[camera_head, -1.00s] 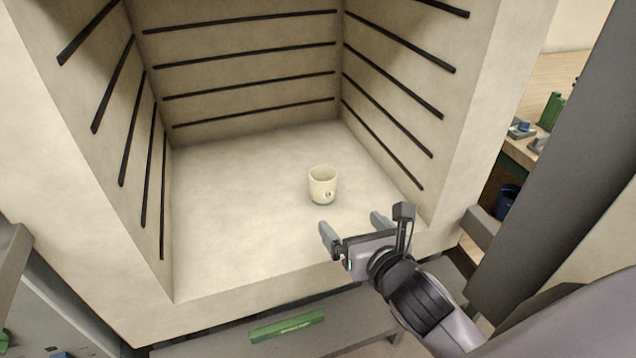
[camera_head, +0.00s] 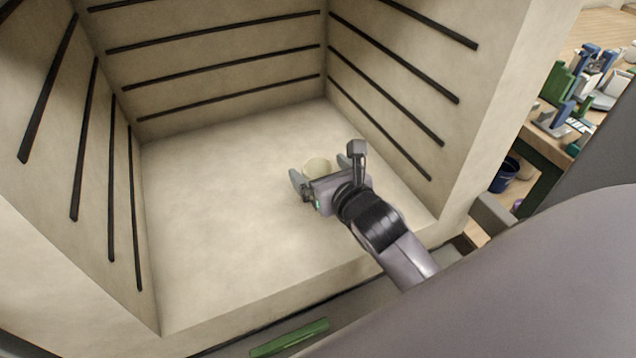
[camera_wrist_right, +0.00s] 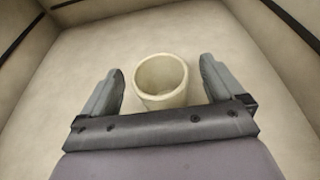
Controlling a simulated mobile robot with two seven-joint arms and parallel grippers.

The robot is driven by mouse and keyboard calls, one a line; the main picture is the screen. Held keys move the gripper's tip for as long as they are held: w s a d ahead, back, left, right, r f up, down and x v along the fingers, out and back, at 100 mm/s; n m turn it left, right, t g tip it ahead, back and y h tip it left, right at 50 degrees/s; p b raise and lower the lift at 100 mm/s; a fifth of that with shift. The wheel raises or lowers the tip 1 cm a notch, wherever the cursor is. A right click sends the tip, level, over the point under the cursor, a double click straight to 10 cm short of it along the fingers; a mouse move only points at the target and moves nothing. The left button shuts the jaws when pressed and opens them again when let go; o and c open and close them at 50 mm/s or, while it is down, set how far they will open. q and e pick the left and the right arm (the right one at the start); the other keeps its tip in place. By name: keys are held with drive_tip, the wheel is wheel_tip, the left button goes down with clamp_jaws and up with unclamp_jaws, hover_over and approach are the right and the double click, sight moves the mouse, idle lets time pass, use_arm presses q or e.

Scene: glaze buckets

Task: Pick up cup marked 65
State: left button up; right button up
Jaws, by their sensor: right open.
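A cream cup (camera_head: 317,167) stands upright on the kiln floor (camera_head: 220,220). In the head view my right gripper hides most of its near side, and no marking on it can be read. The cup also shows in the right wrist view (camera_wrist_right: 161,82), its open mouth facing up and empty. My right gripper (camera_head: 319,172) is open, with one finger on each side of the cup. In the wrist view the gripper (camera_wrist_right: 160,88) has a clear gap between each finger and the cup. My left gripper is not in view.
The kiln chamber's walls, with dark horizontal slots (camera_head: 210,55), enclose the cup at the back and both sides. The kiln floor to the left is clear. A green bar (camera_head: 290,338) lies below the front edge. A workbench with tools and a blue bucket (camera_head: 504,175) stand outside at right.

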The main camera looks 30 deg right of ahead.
drive_tip(key=shift+w+f, duration=0.2)
drive_tip(key=shift+w, duration=0.5)
drive_tip(key=c, duration=1.2)
